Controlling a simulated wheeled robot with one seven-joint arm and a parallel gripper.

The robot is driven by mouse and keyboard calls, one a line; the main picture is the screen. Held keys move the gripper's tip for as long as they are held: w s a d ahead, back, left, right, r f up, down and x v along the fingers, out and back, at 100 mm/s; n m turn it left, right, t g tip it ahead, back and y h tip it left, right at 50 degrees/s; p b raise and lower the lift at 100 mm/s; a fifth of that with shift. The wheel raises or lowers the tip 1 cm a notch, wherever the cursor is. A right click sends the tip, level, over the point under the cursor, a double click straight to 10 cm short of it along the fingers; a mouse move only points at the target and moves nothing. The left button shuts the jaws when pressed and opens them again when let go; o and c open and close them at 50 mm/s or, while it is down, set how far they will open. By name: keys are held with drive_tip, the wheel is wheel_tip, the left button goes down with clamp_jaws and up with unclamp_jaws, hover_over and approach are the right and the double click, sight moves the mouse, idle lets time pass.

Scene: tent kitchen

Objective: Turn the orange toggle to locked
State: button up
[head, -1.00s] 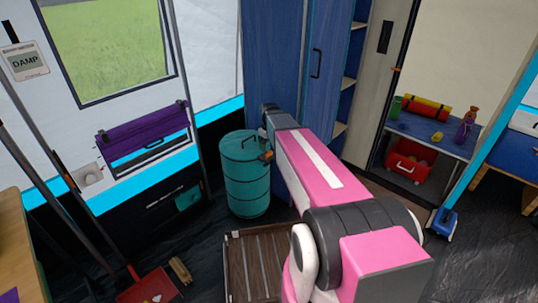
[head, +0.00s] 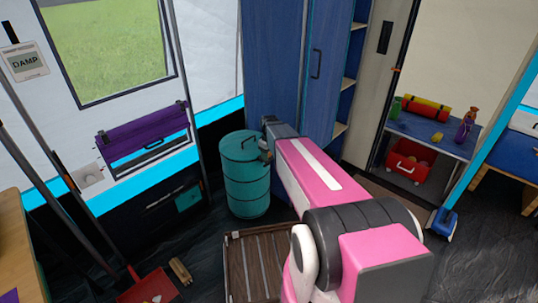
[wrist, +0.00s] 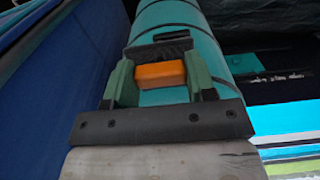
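The orange toggle (wrist: 160,74) shows as a small block in the wrist view, on the side of the teal drum (wrist: 158,18). My gripper (wrist: 162,82) has its two green fingers on either side of the toggle. I see no clear gap between toggle and fingers, but I cannot tell whether they press on it. In the head view my gripper (head: 266,146) is at the upper right side of the teal drum (head: 246,185), and the toggle is hidden there. The toggle's locked or unlocked marks cannot be read.
A blue cabinet (head: 325,75) stands close behind my gripper. A brown slatted crate (head: 255,262) lies on the floor in front of the drum. A red dustpan (head: 150,288) lies at lower left. A purple rolled flap (head: 145,130) hangs on the tent wall at left.

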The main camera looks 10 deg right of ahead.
drive_tip(key=shift+m, duration=0.4)
drive_tip(key=m, duration=0.8)
drive_tip(key=shift+m, duration=0.3)
drive_tip(key=m, duration=0.8)
drive_tip(key=shift+m, duration=0.4)
drive_tip(key=o, duration=0.9)
drive_tip(key=shift+o, duration=0.2)
